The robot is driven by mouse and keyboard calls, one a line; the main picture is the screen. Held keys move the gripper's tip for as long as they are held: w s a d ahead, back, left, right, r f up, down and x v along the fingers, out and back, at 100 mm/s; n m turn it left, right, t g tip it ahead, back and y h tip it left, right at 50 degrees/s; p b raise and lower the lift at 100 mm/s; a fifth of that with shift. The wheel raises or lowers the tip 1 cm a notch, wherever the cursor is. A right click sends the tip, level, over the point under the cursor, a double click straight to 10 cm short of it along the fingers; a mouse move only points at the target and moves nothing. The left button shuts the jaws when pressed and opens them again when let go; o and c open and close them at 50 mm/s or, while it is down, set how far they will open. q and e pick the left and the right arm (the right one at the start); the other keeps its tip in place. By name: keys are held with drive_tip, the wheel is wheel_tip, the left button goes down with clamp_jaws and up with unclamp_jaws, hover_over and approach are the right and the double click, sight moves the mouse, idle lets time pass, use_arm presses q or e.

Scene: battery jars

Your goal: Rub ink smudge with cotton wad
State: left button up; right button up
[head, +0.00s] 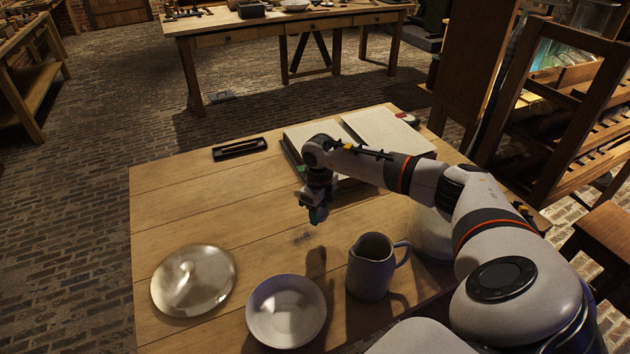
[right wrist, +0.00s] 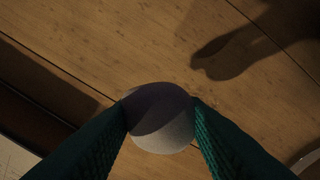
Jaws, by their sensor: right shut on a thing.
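My right gripper (head: 317,213) is above the wooden table, just in front of the open book. Its green fingers are shut on a round, pale cotton wad (right wrist: 160,118), which shows between the fingertips in the right wrist view. The wad is hidden or too small to make out in the head view. The gripper's shadow falls on the boards, and the wad appears to be held clear of the wood. My left gripper is not in view.
An open book (head: 385,133) lies at the table's back, with a dark tray (head: 240,149) to its left. Along the front are a round shiny lid (head: 193,281), a white bowl (head: 286,311) and a grey jug (head: 371,267). The table's left middle (head: 200,205) is clear.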

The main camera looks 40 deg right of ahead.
drive_tip(key=shift+d+r+p, duration=0.15)
drive_tip(key=shift+r+p, duration=0.3)
drive_tip(key=shift+r, duration=1.05)
drive_tip(key=shift+f, duration=0.1)
